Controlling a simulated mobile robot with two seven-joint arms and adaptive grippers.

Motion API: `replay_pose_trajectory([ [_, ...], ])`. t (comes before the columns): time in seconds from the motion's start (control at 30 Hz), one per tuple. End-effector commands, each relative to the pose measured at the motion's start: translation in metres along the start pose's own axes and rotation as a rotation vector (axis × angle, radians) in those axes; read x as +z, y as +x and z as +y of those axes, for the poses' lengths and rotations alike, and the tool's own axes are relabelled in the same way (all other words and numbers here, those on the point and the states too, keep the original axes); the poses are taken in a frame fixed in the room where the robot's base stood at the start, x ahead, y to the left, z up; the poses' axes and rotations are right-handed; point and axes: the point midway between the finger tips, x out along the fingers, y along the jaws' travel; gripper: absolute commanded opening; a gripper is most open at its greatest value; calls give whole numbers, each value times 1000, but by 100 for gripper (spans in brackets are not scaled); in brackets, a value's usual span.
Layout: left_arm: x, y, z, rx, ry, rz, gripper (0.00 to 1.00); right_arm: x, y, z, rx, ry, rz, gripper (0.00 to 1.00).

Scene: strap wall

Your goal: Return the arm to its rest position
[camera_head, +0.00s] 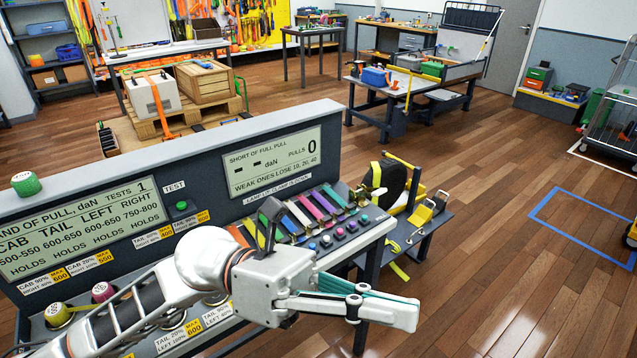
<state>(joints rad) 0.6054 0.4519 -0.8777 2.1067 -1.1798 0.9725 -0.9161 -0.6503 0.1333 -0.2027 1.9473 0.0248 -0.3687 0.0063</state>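My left arm comes in from the lower left and reaches across the front of a grey test console (333,119). My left gripper (390,307) points right, in front of the console's lower right edge. One pale finger with a teal strip along its top shows. The other finger is not clearly seen, so the gap between them cannot be judged. I see no object held at the fingertips. My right gripper is not in view.
Coloured straps (312,207) and knobs lie on the console shelf close behind my gripper. A low bench (425,226) stands behind right.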

Motion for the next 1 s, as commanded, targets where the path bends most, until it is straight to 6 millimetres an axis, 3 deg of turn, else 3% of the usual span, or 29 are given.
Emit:
replay_pose_trajectory([
  [0.1, 30, -19, 26, 42, -226, -289, 0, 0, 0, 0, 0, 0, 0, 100],
  [0.2, 45, -51, 56, 81, -425, -530, 0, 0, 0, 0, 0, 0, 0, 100],
  [0.27, 47, -76, 77, 104, -549, -675, 0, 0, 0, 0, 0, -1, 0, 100],
  [0.37, 34, -125, 113, 147, -759, -918, 0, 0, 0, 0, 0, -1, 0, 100],
  [0.47, 1, -176, 146, 186, -964, -1154, 0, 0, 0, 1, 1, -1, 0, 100],
  [0.57, -46, -223, 170, 224, -1146, -1367, 0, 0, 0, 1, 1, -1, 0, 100],
  [0.7, -124, -276, 186, 269, -1365, -1635, 0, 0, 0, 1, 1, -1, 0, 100],
  [0.87, -217, -319, 185, 315, -1568, -1903, 0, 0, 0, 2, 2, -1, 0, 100],
  [1.0, -297, -343, 169, 352, -1716, -2120, 0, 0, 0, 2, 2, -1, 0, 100],
])
